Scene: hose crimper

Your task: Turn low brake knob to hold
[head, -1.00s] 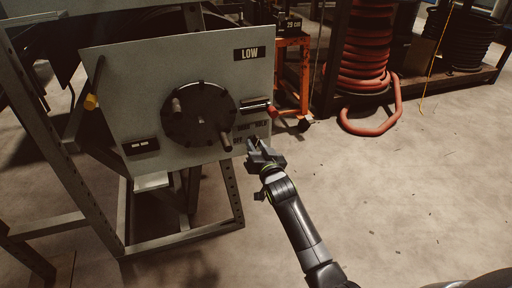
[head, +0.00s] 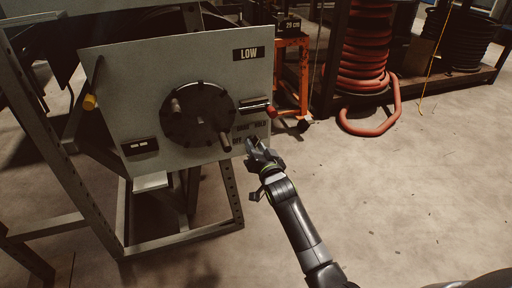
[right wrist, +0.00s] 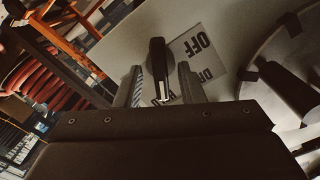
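The grey panel marked LOW (head: 210,60) faces me in the head view. The brake knob (right wrist: 157,62) shows in the right wrist view as a black bar-shaped handle, next to a label plate (right wrist: 198,44) reading OFF. In the head view the label (head: 250,130) carries OFF and HOLD markings, and my gripper largely hides the knob. My right gripper (head: 258,145) is at the panel's lower right corner. In the right wrist view its fingers (right wrist: 161,88) stand open on either side of the knob, with gaps visible. My left gripper is not in view.
A round black handwheel (head: 198,112) with protruding handles is left of the knob. A red-tipped lever (head: 271,112) sits just above the label. An orange cart (head: 292,75) and a red hose reel (head: 362,60) stand behind. The floor at the right is clear.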

